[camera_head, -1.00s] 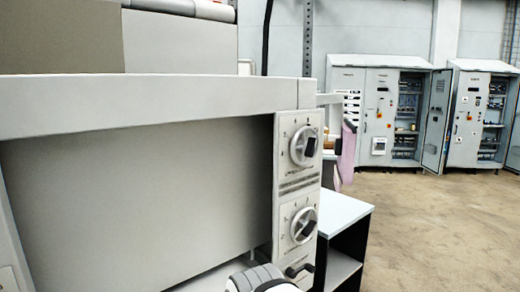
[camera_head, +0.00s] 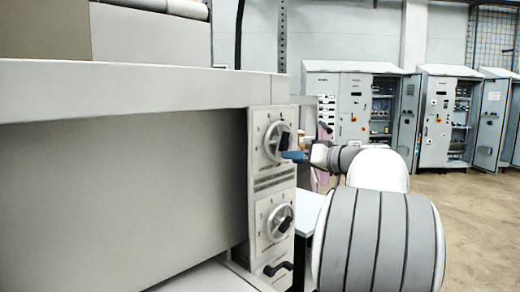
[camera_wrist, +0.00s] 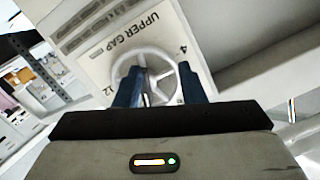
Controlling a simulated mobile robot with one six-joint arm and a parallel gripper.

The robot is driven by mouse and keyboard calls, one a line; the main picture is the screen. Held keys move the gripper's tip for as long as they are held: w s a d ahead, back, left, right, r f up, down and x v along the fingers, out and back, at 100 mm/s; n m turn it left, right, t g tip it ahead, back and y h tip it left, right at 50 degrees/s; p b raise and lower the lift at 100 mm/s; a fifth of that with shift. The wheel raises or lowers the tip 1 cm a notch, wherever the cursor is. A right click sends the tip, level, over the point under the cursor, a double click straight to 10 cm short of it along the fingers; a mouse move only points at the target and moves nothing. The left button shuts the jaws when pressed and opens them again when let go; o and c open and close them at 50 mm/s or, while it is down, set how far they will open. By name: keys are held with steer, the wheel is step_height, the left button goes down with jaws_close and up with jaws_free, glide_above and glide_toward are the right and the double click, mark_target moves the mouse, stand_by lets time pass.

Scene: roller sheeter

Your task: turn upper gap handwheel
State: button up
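The upper gap handwheel (camera_head: 273,143) is a pale round wheel with a dark grip, on the upper part of the machine's front panel. It also shows in the wrist view (camera_wrist: 150,57), below the upside-down label "UPPER GAP". My gripper (camera_head: 287,155) is at the right edge of this wheel in the head view, its blue fingers pointing left. In the wrist view my gripper (camera_wrist: 157,80) has its two fingers apart, overlapping the lower part of the wheel. Whether they touch it I cannot tell. The fingers hide part of the rim.
A similar lower handwheel (camera_head: 277,222) sits on the same panel, with a small black handle (camera_head: 278,268) below it. The machine's wide body (camera_head: 125,180) fills the left. Grey electrical cabinets (camera_head: 440,118) stand at the back right, with open floor (camera_head: 465,205) before them.

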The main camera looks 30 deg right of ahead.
mark_target(288, 143)
steer(key=s+d+r+t, duration=0.1)
steer(key=d+r, duration=0.1)
steer(key=d, duration=0.3)
steer(key=shift+t, duration=0.3)
steer(key=p+x, duration=0.1)
steer(key=x, duration=0.2)
steer(key=p+x, duration=0.1)
steer(key=x, duration=0.3)
steer(key=shift+w+a+r, duration=0.15)
steer(key=shift+w+r, duration=0.1)
steer(key=shift+c, duration=0.2)
jaws_close()
